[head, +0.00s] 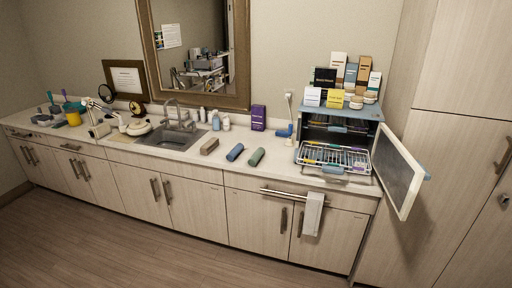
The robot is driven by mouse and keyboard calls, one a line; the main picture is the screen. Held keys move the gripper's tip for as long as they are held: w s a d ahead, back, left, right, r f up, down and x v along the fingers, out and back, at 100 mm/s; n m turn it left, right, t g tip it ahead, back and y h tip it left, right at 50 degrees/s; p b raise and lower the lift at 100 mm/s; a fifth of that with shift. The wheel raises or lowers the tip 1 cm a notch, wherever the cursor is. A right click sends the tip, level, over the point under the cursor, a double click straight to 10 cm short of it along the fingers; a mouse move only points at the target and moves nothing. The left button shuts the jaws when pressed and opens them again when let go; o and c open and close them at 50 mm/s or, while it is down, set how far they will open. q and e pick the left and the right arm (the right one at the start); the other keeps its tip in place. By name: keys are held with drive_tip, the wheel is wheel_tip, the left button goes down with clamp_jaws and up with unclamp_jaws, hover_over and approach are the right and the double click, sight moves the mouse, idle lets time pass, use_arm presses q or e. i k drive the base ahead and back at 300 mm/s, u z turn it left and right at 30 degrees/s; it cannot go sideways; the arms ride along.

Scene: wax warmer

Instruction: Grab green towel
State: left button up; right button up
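Three rolled towels lie in a row on the counter in the head view. The green towel (256,157) is the rightmost, a short dark green roll. The blue towel (235,152) lies just left of it, and a brown towel (209,146) lies left of that. The green towel is apart from the blue one and fully visible. Neither of my grippers shows in this view.
An open cabinet (368,110) with its rack pulled out and glass door (395,165) swung out stands right of the towels. The sink (172,138) is to the left. A white cloth (312,214) hangs on the front rail. Bottles and a purple box (259,118) stand behind.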

sight(255, 158)
drive_tip(key=i, duration=0.35)
drive_tip(key=u, duration=0.9)
drive_tip(key=i, duration=3.35)
drive_tip(key=z, duration=1.7)
